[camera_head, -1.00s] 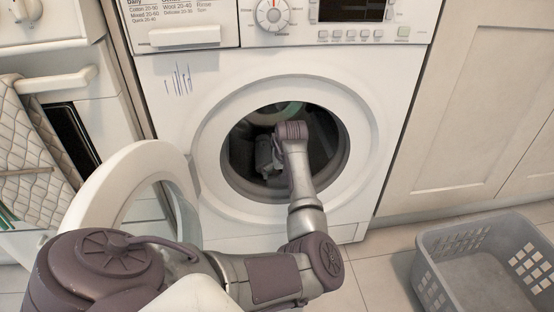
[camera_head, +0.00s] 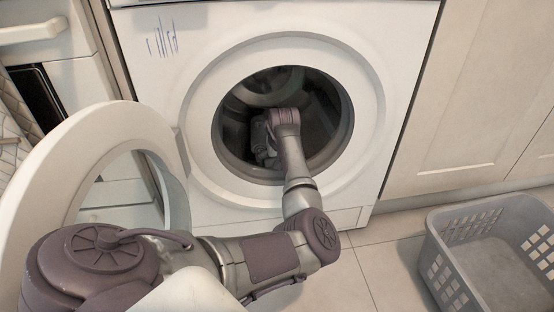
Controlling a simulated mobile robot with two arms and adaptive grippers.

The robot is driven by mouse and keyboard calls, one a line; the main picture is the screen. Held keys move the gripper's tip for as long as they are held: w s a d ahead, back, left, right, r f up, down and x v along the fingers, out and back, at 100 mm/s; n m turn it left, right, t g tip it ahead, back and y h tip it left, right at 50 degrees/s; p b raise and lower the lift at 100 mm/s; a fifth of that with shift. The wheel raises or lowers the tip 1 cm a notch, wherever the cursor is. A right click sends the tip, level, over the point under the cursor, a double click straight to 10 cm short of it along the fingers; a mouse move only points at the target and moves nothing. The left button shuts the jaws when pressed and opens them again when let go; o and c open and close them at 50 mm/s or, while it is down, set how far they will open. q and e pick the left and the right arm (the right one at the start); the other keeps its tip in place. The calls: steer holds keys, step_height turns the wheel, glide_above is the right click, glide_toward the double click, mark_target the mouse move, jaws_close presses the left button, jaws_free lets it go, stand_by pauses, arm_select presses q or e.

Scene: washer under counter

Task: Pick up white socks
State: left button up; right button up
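The white washer (camera_head: 205,60) stands under the counter with its round door (camera_head: 95,135) swung open to the left. My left arm comes in from the left and bends into the drum opening (camera_head: 330,105). My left gripper (camera_head: 262,150) is inside the dark drum; its fingers are hidden in shadow and behind my wrist, so I cannot tell whether it is open or shut. No white socks can be made out; the drum's lower part is dark and partly covered by my arm. My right gripper is not in view.
A grey plastic laundry basket (camera_head: 435,238) stands on the tiled floor at the right, and its visible inside looks empty. Cream cabinet doors (camera_head: 480,110) are behind it. The open washer door is close beside my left arm. Floor between washer and basket is clear.

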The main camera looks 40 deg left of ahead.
arm_select(q)
steer(key=shift+c, duration=0.3)
steer(key=c, duration=0.8)
steer(key=shift+c, duration=0.2)
